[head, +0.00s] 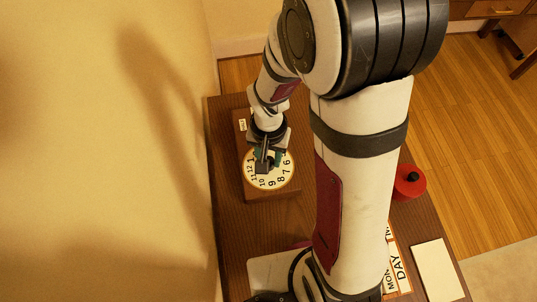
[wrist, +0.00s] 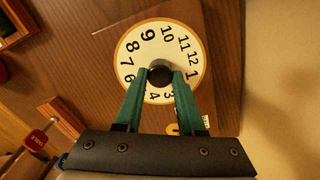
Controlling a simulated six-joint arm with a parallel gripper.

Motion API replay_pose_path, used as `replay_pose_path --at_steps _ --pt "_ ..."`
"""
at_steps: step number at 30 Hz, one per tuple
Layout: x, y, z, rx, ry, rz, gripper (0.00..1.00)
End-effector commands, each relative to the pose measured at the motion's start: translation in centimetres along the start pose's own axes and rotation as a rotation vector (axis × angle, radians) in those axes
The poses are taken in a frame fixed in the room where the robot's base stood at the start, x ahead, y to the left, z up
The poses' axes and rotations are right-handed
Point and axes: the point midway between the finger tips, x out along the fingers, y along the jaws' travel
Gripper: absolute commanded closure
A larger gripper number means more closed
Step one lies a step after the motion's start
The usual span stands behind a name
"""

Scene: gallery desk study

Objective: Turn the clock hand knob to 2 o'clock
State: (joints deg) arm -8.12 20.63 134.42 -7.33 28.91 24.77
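The clock is a cream dial with black numerals (head: 283,181) on a wooden base, on the desk in the head view. In the wrist view its dial (wrist: 130,60) sits upper centre, turned so that 10 and 11 are near the top. The round dark knob (wrist: 160,75) is at the dial's middle. My gripper (wrist: 161,74) has its two green fingers apart, one tip on each side of the knob. The tips look close against it, but contact is unclear. The fingers cover part of the lower dial, and no clock hand can be made out.
A red round object with a black top (head: 410,181) stands at the desk's right edge. Lettered cards (head: 398,268) and a blank pale pad (head: 437,268) lie nearer the front. A wall rises close on the left. My arm hides much of the desk's middle.

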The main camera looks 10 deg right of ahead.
Motion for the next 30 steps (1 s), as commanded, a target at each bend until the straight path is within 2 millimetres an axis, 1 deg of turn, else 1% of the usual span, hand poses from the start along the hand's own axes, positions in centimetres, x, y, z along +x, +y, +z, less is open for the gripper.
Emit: replay_pose_path --at_steps 1,4,5,13,16,17,20,24,27,30 --pt "0.0 0.0 0.0 0.000 0.000 0.000 0.53" --pt "0.0 0.0 0.0 0.000 0.000 0.000 0.35" --pt "0.0 0.0 0.0 0.000 0.000 0.000 0.32" --pt "-0.1 0.0 0.0 -0.001 0.000 0.000 0.32" --pt "-1.1 -0.1 -0.1 0.000 0.003 -0.002 0.32" --pt "-1.7 -0.1 -0.1 0.001 0.005 -0.003 0.32" --pt "-4.5 -0.1 -0.2 0.001 0.008 -0.005 0.32" --pt "-9.2 -0.1 -0.2 0.001 0.009 -0.006 0.32" --pt "-12.0 -0.1 -0.2 -0.001 0.008 -0.005 0.32" --pt "-14.1 -0.1 -0.1 -0.001 0.005 -0.003 0.32"
